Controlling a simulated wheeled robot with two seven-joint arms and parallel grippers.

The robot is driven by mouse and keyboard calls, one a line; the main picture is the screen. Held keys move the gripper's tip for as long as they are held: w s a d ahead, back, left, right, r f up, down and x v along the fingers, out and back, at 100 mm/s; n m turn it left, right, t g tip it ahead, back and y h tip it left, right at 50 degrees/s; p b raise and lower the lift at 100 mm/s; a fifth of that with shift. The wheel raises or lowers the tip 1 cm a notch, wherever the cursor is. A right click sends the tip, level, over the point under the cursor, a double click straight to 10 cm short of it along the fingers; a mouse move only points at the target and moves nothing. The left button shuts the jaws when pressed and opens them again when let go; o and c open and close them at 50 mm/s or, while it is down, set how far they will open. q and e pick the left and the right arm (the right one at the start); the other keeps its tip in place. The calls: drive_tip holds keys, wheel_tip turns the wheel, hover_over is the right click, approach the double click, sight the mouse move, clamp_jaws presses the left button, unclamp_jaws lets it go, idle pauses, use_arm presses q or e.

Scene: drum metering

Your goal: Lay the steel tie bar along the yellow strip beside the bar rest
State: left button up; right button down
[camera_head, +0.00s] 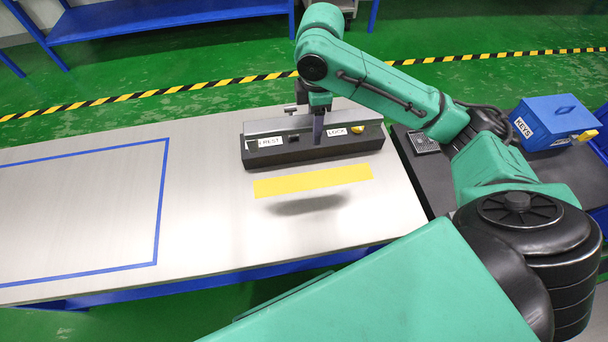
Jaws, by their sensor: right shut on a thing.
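The steel tie bar (268,126) shows as a long grey length along the top of the dark bar rest (315,156), which carries a "REST" label and a "LOCK" label. My right gripper (318,136) points down at the bar's middle and is shut on it. The finger covers part of the bar, and I cannot tell whether the bar touches the rest or hangs just above it. The yellow strip (313,181) lies bare on the table in front of the rest, roughly parallel to it. My left gripper is out of view.
The steel table (210,210) is clear left of the rest, with a blue taped outline (161,200). A dark shadow lies in front of the strip. A blue "KEYS" box (553,122) stands on a dark surface at the right. My right arm spans the right side.

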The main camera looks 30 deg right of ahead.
drive_tip(key=shift+d+f, duration=0.1)
drive_tip(key=shift+f, duration=0.2)
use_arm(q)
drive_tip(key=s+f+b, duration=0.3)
use_arm(e)
drive_tip(key=f, duration=0.9)
drive_tip(key=f+b, duration=0.1)
drive_tip(key=f, duration=0.9)
drive_tip(key=shift+s+d, duration=0.2)
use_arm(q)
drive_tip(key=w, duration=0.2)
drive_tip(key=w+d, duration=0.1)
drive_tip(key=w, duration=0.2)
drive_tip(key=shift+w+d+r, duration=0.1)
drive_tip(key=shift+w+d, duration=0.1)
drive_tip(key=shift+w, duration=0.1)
use_arm(e)
drive_tip(key=shift+r, duration=0.1)
drive_tip(key=shift+c, duration=1.6)
unclamp_jaws()
